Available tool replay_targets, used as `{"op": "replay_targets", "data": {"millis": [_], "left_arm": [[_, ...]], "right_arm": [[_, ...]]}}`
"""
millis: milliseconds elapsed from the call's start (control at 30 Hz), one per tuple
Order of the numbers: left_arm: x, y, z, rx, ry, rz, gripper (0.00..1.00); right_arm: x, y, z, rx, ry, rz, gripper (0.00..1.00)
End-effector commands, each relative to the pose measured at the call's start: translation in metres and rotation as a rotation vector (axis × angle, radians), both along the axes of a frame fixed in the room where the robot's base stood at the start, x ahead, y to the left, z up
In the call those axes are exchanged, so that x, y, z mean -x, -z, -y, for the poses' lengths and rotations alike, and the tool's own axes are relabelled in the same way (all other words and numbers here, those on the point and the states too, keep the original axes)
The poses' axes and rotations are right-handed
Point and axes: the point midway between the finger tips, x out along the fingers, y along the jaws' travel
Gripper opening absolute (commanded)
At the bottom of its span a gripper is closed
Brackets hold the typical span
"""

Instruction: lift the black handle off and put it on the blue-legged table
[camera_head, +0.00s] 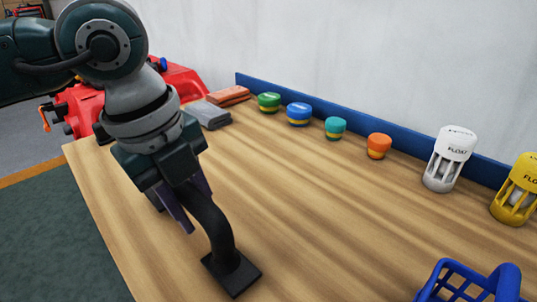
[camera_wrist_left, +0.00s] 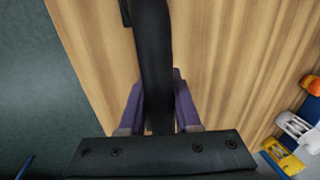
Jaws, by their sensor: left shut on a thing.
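The black handle (camera_head: 217,226) is a curved black bar with a flat rectangular base. My left gripper (camera_head: 188,200) is shut on its upper part, with purple fingers on either side of the bar. The base is over the wooden table (camera_head: 300,220), near its left side; I cannot tell for sure whether it touches the top. In the left wrist view the handle (camera_wrist_left: 154,50) runs up between the fingers (camera_wrist_left: 160,108). The table's legs are out of view. My right gripper is not in view.
Green (camera_head: 269,102), blue (camera_head: 299,114), teal (camera_head: 335,128) and orange (camera_head: 379,146) caps line the back edge. White (camera_head: 450,158) and yellow (camera_head: 517,190) float cages stand at the right. A blue basket (camera_head: 470,284) is front right. The middle is clear.

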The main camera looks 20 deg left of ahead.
Motion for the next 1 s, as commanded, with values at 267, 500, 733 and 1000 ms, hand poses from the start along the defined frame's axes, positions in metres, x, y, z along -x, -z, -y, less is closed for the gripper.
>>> {"op": "replay_targets", "data": {"millis": [267,500,733,1000], "left_arm": [[0.0,0.004,0.0,0.0,0.0,0.001,0.0],[0.0,0.008,0.0,0.0,0.0,0.001,0.0],[0.0,0.011,0.0,0.0,0.0,0.001,0.0],[0.0,0.01,0.0,0.0,0.0,0.001,0.0]], "right_arm": [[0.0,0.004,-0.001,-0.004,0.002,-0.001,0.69],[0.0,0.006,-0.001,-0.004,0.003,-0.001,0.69],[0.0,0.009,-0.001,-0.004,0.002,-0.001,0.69],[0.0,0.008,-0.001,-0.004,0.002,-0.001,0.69]]}}
